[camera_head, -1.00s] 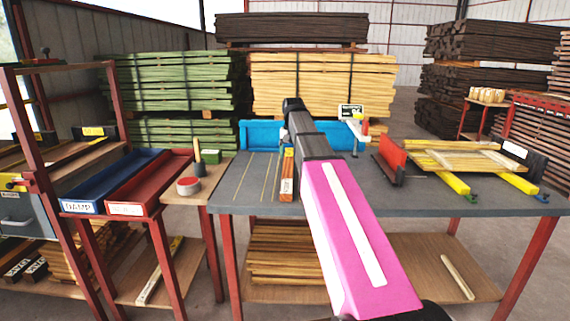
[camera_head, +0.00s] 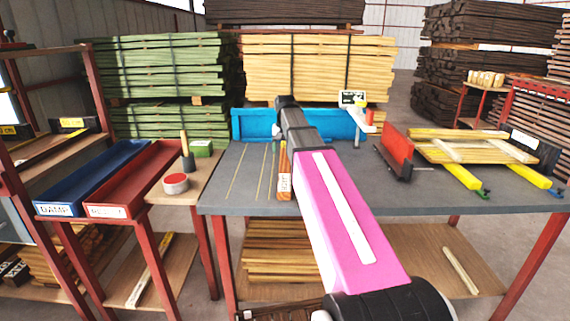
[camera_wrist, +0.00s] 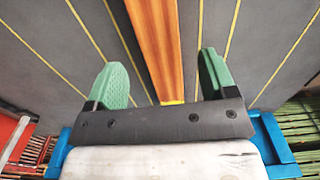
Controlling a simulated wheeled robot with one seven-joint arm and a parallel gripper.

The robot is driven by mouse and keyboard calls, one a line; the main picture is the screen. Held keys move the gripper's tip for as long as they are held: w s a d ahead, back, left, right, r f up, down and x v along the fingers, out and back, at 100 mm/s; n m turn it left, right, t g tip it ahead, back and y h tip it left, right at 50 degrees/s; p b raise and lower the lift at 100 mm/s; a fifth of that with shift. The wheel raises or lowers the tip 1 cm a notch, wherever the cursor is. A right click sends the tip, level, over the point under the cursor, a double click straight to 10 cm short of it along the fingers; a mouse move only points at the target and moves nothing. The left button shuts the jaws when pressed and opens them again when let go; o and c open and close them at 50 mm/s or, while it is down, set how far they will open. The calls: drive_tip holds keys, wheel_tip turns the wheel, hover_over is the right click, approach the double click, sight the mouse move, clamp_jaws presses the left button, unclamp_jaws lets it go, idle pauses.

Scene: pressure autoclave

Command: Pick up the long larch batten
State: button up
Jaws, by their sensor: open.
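An orange-brown batten (camera_head: 283,160) with a white label lies lengthwise on the grey workbench, just left of my pink arm in the head view. In the wrist view the batten (camera_wrist: 157,45) runs between the two green fingers of my gripper (camera_wrist: 162,78). The gripper is open, with a gap between each finger and the batten. In the head view my gripper is mostly hidden by the arm; a green sliver (camera_head: 274,152) shows beside the batten. The batten's far end is hidden behind my arm or gripper.
The workbench (camera_head: 240,203) has yellow lines at left. A blue bin (camera_head: 252,124) stands at its back edge. A red-faced block (camera_head: 395,148) and light boards on yellow bars (camera_head: 463,176) stand at right. Blue (camera_head: 95,178) and red trays (camera_head: 135,182) lie left.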

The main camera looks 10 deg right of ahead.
sight(285, 159)
drive_tip(key=shift+s+f, duration=0.15)
drive_tip(key=shift+f, duration=1.2)
drive_tip(key=shift+s+f, duration=0.1)
drive_tip(key=shift+f, duration=1.2)
drive_tip(key=c, duration=1.2)
drive_tip(key=shift+c, duration=0.2)
drive_tip(key=shift+r, duration=0.25)
